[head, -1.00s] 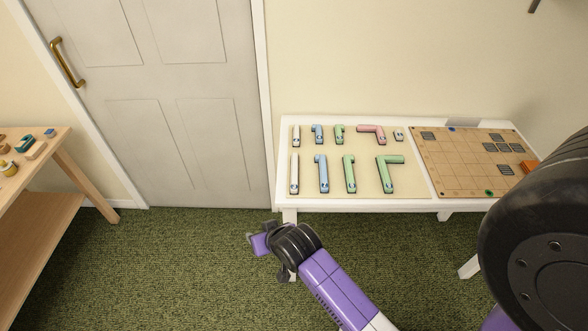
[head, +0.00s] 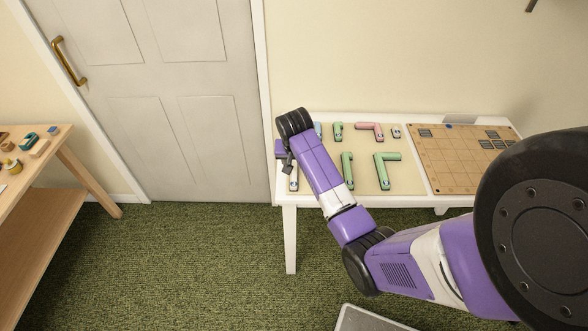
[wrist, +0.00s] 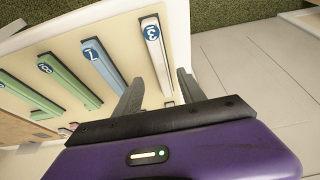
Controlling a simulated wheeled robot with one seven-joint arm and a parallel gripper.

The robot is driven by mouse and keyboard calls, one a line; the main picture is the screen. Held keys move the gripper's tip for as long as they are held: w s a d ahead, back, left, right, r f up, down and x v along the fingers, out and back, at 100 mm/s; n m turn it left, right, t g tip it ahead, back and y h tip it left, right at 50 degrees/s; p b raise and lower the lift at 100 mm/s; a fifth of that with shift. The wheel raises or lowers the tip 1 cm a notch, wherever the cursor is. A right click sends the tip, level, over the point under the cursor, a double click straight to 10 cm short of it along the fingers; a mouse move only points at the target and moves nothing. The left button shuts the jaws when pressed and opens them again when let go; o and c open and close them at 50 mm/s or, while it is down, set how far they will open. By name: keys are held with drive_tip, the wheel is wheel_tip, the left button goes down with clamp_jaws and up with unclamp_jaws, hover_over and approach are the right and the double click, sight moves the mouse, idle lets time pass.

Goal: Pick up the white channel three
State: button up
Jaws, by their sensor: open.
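The white channel three (wrist: 154,46) is a long slim white bar with a blue round "3" label at its end, lying on the cream mat in the wrist view. In the head view its near part (head: 294,184) shows below my gripper (head: 287,165); my arm hides the rest. In the wrist view my gripper (wrist: 158,84) is open and empty. Its two dark fingers appear on either side of the white bar. I cannot tell how far they are above it.
A blue piece marked 7 (wrist: 104,74) lies beside the white bar, with green pieces (head: 347,171) further along. A pink piece (head: 370,130) is in the back row. A wooden board (head: 440,165) with grey tiles fills the table's right part. A door (head: 180,100) stands behind left.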

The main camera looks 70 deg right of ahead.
sight(294, 169)
drive_tip(key=shift+w+x, duration=0.2)
drive_tip(key=shift+x, duration=2.25)
drive_tip(key=shift+r, duration=0.1)
clamp_jaws()
